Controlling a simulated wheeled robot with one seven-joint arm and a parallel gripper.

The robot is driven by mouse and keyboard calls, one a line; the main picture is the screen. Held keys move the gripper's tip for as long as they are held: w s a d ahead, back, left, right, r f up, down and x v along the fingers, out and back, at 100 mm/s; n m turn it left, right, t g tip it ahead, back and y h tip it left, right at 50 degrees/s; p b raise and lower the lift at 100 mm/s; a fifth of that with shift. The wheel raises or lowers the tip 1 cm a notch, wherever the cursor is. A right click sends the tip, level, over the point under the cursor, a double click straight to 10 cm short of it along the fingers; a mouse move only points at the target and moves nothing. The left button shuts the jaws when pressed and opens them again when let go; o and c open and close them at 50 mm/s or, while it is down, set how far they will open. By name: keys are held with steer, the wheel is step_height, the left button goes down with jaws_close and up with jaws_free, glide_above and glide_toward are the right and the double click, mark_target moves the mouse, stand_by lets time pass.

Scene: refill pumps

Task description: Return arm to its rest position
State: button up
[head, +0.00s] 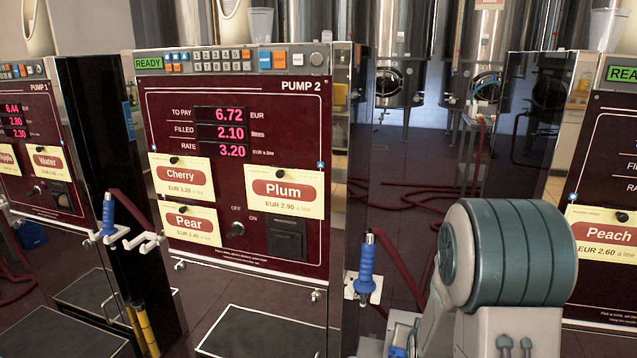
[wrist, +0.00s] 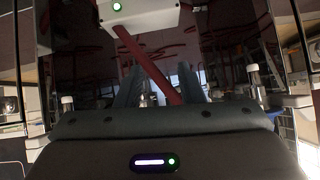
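My arm (head: 510,255) shows as a grey-teal rounded link at the lower right of the head view, in front of the gap between Pump 2 and the right pump. My gripper (wrist: 160,76) is in the wrist view, its two bluish fingers apart. A red hose (wrist: 150,70) crosses the space between them in the picture; I see no grip on it. A blue-handled nozzle (head: 366,268) stands upright at its white holder, right of Pump 2. A white box with a green light (wrist: 140,12) is ahead of the fingers in the wrist view.
Pump 2 (head: 240,190) stands ahead, with Pump 1 (head: 35,150) at left and a pump with a Peach card (head: 605,240) at right. Another blue nozzle (head: 108,215) hangs left of Pump 2. Steel tanks (head: 400,50) and red hoses lie behind.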

steer(key=s+a+r+n+g+p, duration=0.1)
steer(key=s+r+p, duration=0.3)
steer(key=s+r, duration=0.4)
steer(key=s+a+r+n+g+y+p, duration=0.1)
steer(key=s+a+r+g+p, duration=0.2)
steer(key=s+r, duration=0.5)
steer(key=s+a+r+n+g+y+p, duration=0.1)
steer(key=s+a+r+g+p, duration=0.2)
steer(key=s+r, duration=0.5)
step_height(320, 180, up, 3)
steer(key=shift+s+a+r+n+p, duration=0.15)
steer(key=shift+s+a+n+p, duration=0.35)
steer(key=shift+p, duration=0.3)
